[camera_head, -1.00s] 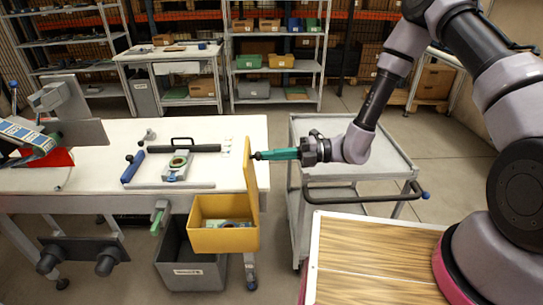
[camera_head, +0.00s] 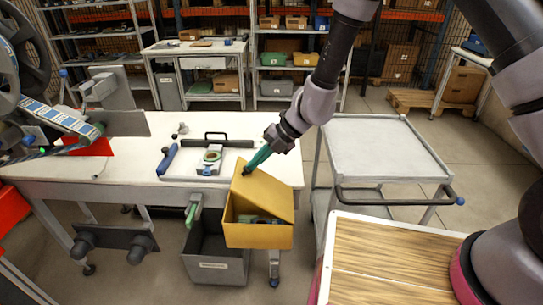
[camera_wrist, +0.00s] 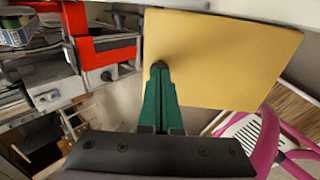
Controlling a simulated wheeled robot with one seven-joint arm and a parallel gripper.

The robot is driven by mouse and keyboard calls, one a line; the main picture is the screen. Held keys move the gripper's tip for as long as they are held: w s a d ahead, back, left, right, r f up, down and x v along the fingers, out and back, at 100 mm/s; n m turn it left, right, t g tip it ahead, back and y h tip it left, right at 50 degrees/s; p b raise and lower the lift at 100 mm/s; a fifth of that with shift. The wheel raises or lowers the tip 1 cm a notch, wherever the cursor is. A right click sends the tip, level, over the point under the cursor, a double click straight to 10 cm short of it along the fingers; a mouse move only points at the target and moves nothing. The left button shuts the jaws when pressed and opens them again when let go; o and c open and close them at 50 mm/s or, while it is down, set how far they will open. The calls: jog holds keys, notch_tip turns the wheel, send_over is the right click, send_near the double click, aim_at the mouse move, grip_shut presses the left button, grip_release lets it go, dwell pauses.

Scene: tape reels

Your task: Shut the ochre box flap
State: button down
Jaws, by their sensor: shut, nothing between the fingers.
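The ochre box (camera_head: 258,234) hangs at the front edge of the white workbench, with some contents showing inside. Its flap (camera_head: 264,191) is tilted part way over the box, so the opening is partly covered. My gripper (camera_head: 247,172) has green fingers, shut and empty. Its tips are at the upper left part of the flap, on its outer face. In the wrist view the flap (camera_wrist: 225,60) fills the upper middle, and the shut fingertips (camera_wrist: 159,68) overlap its lower left part. They look to be touching it or very close.
A grey bin (camera_head: 215,262) stands on the floor below the box. A grey cart (camera_head: 385,150) is to the right. A tape holder (camera_head: 209,160) lies on the workbench (camera_head: 130,175), with a reel machine (camera_head: 45,125) at its left end.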

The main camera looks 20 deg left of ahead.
jog(key=s+a+f+h, duration=0.1)
jog(key=s+a+f, duration=0.1)
jog(key=a+f, duration=0.5)
notch_tip(320, 180, down, 4)
jog(key=shift+a+f, duration=0.1)
jog(key=shift+a, duration=0.1)
dwell(0.6)
